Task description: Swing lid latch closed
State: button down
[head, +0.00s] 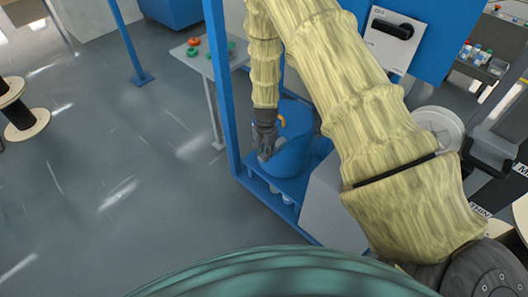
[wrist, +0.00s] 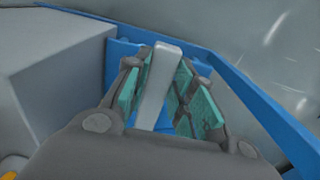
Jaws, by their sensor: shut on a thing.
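A blue drum-like vessel (head: 290,152) stands in a blue frame in the middle of the head view. My gripper (head: 266,152) points down at its left side, by the rim. In the wrist view, my gripper (wrist: 164,82) is shut on a light grey flat bar (wrist: 157,86), which looks like the lid latch. The bar stands up between the two teal-padded fingers, and its lower end is hidden by the gripper. The lid itself cannot be made out clearly; my forearm and gripper cover part of the vessel's top.
A blue post (head: 217,80) rises just left of my forearm. A small table (head: 199,58) with red and green pieces stands behind it. A grey box-like surface (wrist: 60,75) lies left in the wrist view, and a blue rail (wrist: 262,108) runs at right.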

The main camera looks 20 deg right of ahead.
jog(key=c, duration=1.2)
grip_release()
notch_tip(320, 180, up, 12)
